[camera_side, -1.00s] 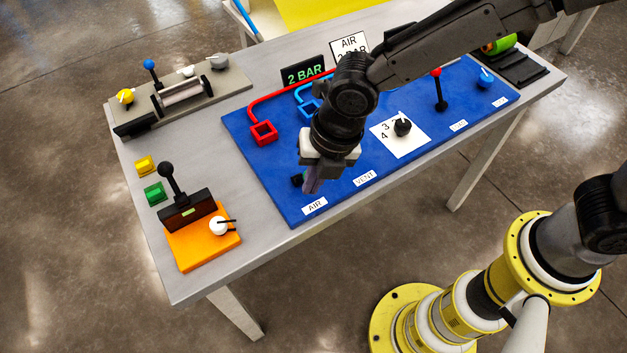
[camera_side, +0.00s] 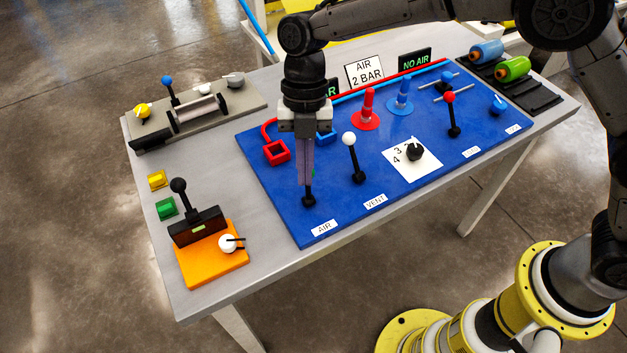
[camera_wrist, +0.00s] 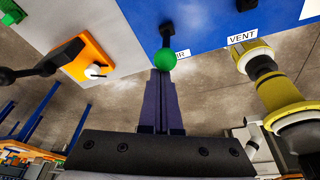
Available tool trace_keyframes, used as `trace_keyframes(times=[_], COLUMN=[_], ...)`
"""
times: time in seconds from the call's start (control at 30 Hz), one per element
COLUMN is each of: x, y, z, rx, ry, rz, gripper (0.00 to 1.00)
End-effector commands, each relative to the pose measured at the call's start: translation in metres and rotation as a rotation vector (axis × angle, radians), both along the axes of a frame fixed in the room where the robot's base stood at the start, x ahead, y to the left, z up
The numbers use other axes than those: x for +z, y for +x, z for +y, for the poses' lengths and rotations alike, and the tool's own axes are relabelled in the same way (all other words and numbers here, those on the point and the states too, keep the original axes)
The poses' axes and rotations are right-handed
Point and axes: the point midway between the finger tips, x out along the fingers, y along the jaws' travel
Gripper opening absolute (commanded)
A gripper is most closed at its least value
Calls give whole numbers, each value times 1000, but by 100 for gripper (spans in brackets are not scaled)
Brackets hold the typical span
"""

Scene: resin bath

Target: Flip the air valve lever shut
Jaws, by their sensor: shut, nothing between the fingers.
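The air valve lever has a green knob (camera_wrist: 165,59) on a dark stem (camera_wrist: 166,33), and it stands behind the AIR label (camera_side: 323,228). In the side view my gripper (camera_side: 305,181) hangs upright in front of the lever. It hides most of the stem; only a sliver of green and the black base (camera_side: 309,200) show. In the wrist view my gripper (camera_wrist: 161,74) has its dark purple fingers together and empty, with their tips right at the green knob. I cannot tell whether they touch it.
The white-knobbed lever (camera_side: 349,139) stands to the right behind the VENT label (camera_side: 375,202). A black dial (camera_side: 415,152) and a red-knobbed lever (camera_side: 449,98) are farther right. An orange block (camera_side: 212,262) with a black lever is at the left. Bare grey table lies between it and the blue panel (camera_side: 345,222).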

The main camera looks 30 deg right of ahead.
Motion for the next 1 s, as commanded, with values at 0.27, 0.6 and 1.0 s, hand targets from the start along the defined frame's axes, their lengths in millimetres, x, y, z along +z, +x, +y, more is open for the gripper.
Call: trace_keyframes(times=[0.27, 0.6, 1.0], x=[-3, -10, -17], y=[29, 54, 67], z=[-1, -1, -4], rx=[-2, -2, -5], ry=[-1, -2, -5], rz=[-1, -1, -7], gripper=[0, 0, 0])
